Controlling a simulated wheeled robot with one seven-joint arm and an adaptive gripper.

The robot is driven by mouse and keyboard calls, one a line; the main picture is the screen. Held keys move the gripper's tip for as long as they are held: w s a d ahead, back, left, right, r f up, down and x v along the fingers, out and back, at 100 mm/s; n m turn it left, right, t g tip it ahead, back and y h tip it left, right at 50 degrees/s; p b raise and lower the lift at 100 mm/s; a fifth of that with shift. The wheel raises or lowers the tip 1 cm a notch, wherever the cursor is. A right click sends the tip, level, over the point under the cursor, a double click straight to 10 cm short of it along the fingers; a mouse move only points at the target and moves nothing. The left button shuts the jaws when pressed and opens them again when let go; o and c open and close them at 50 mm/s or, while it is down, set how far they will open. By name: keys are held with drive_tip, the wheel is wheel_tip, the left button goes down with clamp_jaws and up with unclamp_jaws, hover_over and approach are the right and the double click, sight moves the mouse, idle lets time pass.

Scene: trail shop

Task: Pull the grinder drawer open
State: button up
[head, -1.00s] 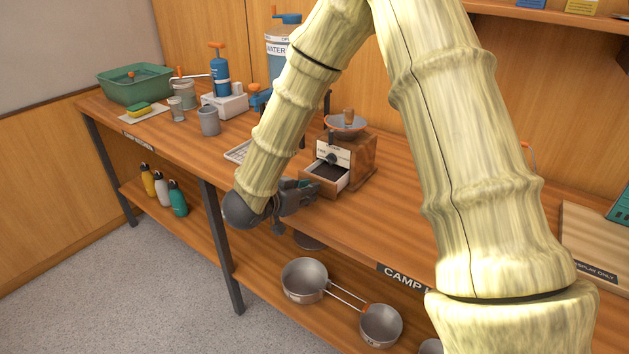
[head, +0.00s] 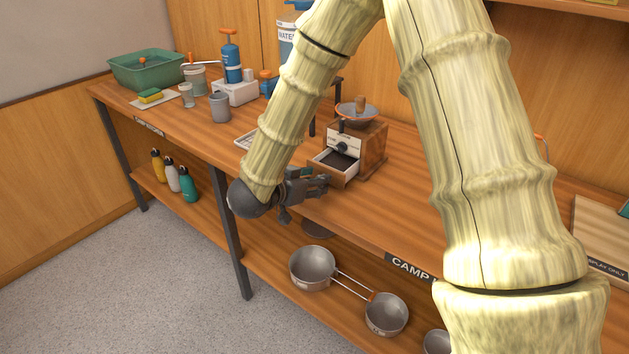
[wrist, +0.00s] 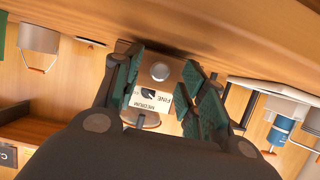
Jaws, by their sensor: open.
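The grinder (head: 373,148) is a wooden box with a metal bowl on top and a pale dial plate (head: 345,143) on its front. Its drawer (head: 322,165) stands out from the box, and its dark inside shows from above. My gripper (head: 322,181) is open just in front of the drawer front, at the counter's front edge. In the wrist view, the drawer's round metal knob (wrist: 160,72) lies between the two teal-padded fingers, with a gap to each side. The dial plate (wrist: 150,98) shows beyond it. Whether a finger touches the drawer front is unclear.
A grey mug (head: 220,107), a blue pump bottle (head: 231,62) and a green basin (head: 150,70) stand to the left on the counter. Metal pans (head: 312,268) sit on the lower shelf. A board (head: 603,235) lies at the right. Counter right of the grinder looks clear.

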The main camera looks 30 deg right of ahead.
drive_tip(key=v, duration=1.1)
drive_tip(key=shift+s+a, duration=0.15)
drive_tip(key=shift+a, duration=0.05)
